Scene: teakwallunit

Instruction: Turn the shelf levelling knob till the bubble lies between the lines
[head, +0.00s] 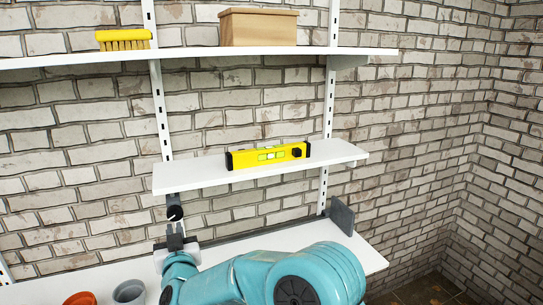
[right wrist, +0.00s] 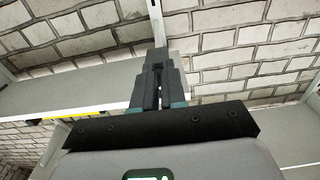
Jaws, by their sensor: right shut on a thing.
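A yellow spirit level (head: 268,155) with black ends lies on the white middle shelf (head: 200,177). Its pale green vial (head: 272,155) faces me, but the bubble's place between the lines is too small to tell. A dark round knob (head: 174,213) hangs under the shelf's left end, by the wall upright. My right gripper (head: 175,230) reaches up from below and is shut on the knob. In the right wrist view the dark fingers (right wrist: 158,76) are close together and hide most of what they hold. My left gripper is not in view.
An upper shelf (head: 200,55) holds a yellow brush (head: 123,39) and a wooden box (head: 258,27). A lower white shelf (head: 366,258) carries a terracotta pot (head: 80,298), a grey pot (head: 129,292) and a grey plate-like piece (head: 342,216). My right arm crosses in front of it.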

